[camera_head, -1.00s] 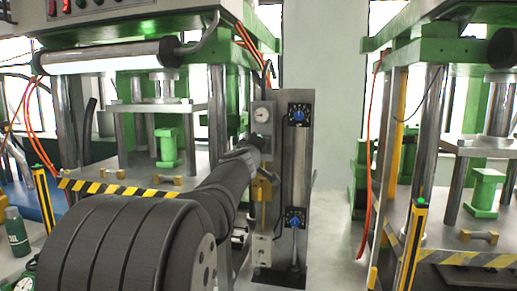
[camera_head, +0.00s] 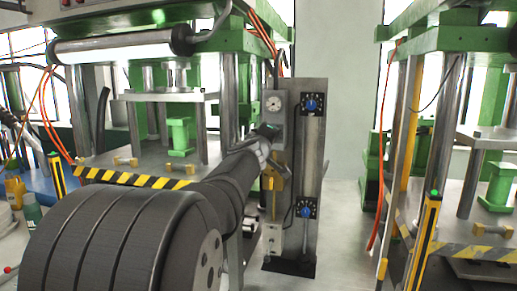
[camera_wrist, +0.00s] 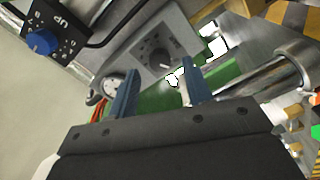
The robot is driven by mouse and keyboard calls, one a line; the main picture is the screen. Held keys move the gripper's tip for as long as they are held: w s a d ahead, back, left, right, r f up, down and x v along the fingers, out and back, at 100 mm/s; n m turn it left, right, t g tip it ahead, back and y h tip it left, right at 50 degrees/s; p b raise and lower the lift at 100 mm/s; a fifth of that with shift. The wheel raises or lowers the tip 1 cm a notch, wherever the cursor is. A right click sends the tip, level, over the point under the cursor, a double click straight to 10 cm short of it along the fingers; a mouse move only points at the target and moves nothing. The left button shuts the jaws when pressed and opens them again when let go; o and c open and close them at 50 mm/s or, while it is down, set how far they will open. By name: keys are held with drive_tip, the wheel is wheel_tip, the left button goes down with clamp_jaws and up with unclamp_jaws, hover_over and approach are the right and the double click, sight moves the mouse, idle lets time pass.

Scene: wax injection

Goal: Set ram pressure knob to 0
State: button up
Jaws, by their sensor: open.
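A dark round knob (camera_wrist: 161,61) sits on a grey box with tick marks, ahead of my fingers in the wrist view. Two blue knobs on black dial plates, upper (camera_head: 311,104) and lower (camera_head: 306,208), are on the tall grey panel in the head view; one blue knob (camera_wrist: 41,43) shows at upper left in the wrist view. I cannot read which one is labelled ram pressure. My gripper (camera_wrist: 157,87) is open, its blue fingers apart with nothing held. In the head view my gripper (camera_head: 269,131) is just below the round gauge and hides the dark knob.
A white round gauge (camera_head: 273,103) sits above my gripper. A yellow part (camera_head: 272,183) and a small light box (camera_head: 272,238) are below it. Green presses stand left and right, with a striped edge (camera_head: 130,179) on the left bench. Clear floor lies right of the panel.

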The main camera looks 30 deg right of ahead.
drive_tip(key=v, duration=1.5)
drive_tip(key=x, duration=1.7)
drive_tip(key=m, duration=1.1)
drive_tip(key=shift+w+d, duration=0.1)
idle(2.5)
idle(1.1)
